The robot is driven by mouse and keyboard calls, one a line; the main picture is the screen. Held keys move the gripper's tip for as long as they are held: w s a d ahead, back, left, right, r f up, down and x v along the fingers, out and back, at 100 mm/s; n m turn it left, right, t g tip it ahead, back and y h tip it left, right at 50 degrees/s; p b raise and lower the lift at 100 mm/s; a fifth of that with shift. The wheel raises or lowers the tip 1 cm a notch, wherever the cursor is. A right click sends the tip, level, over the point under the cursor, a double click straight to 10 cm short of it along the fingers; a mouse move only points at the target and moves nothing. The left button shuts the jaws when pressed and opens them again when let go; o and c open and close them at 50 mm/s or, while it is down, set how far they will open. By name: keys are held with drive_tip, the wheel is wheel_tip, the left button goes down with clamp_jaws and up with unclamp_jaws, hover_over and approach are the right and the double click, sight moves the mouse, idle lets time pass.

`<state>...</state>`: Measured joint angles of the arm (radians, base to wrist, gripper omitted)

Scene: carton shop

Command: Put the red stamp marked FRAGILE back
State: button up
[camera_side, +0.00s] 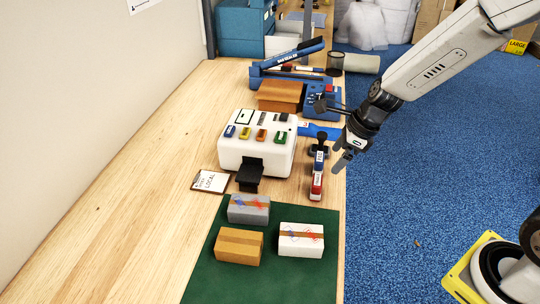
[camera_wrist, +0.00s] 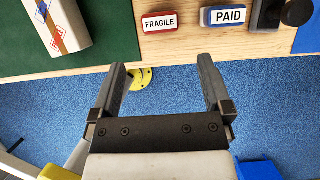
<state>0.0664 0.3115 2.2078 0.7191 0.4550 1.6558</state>
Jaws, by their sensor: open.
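The red stamp marked FRAGILE (camera_side: 316,187) lies on the wooden table near its right edge, just past the corner of the green mat. It also shows at the top of the wrist view (camera_wrist: 159,22), label facing the camera. A blue stamp marked PAID (camera_side: 319,161) lies beside it and also shows in the wrist view (camera_wrist: 227,16). A black piece with a round knob (camera_wrist: 296,13) sits next to the PAID stamp. My gripper (camera_side: 344,163) is open and empty, by the table edge. In the wrist view its fingertips (camera_wrist: 162,61) point toward the stamps, apart from them.
A white machine (camera_side: 228,151) with coloured pieces on top stands left of the stamps. A LOCAL card (camera_side: 210,181) lies beside it. The green mat (camera_side: 205,283) holds grey, brown and white boxes. A blue sealer (camera_side: 284,58) stands behind. The table's left side is clear.

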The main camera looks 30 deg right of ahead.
drive_tip(key=s+d+n+h, duration=0.1)
drive_tip(key=s+n, duration=0.4)
drive_tip(key=n, duration=0.8)
drive_tip(key=s+d+n+h, duration=0.1)
drive_tip(key=s+n, duration=0.5)
drive_tip(key=n, duration=0.8)
drive_tip(key=shift+s+d+r+g+h, duration=0.2)
drive_tip(key=shift+d+r+g+h, duration=0.1)
drive_tip(key=shift+h, duration=0.3)
